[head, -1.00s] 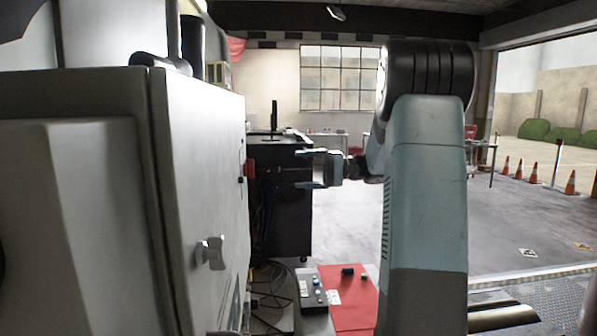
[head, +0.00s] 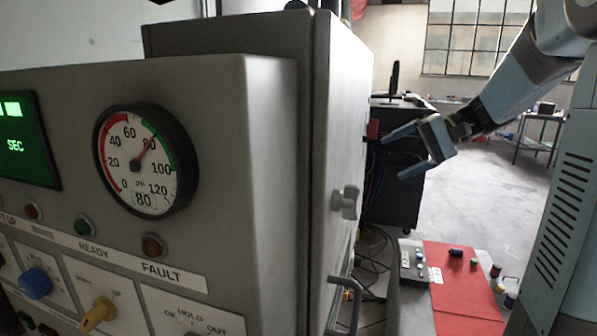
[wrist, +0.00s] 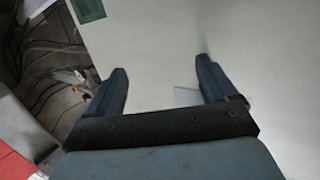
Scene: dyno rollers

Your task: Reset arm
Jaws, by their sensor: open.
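My gripper (head: 400,152) is open and empty in the head view, with its two blue fingers apart and pointing left toward the grey cabinet. My light-blue arm reaches it from the upper right. In the wrist view my open gripper (wrist: 163,90) has nothing between its fingers. A pale flat surface fills the view beyond them. I cannot tell whether the fingertips touch it. The grey cabinet (head: 260,150) carries a pressure gauge (head: 147,160) with its red needle near 80. A green-lit display (head: 28,140) reads SEC. A knob-like latch (head: 345,202) sits on the cabinet's right side.
A red mat (head: 462,290) with small dark cylinders lies on a low surface at lower right, beside a small control box (head: 413,265). Cables (head: 372,255) hang beside the cabinet. A dark tool cabinet (head: 400,200) stands behind my gripper. Open floor (head: 480,195) lies to the right.

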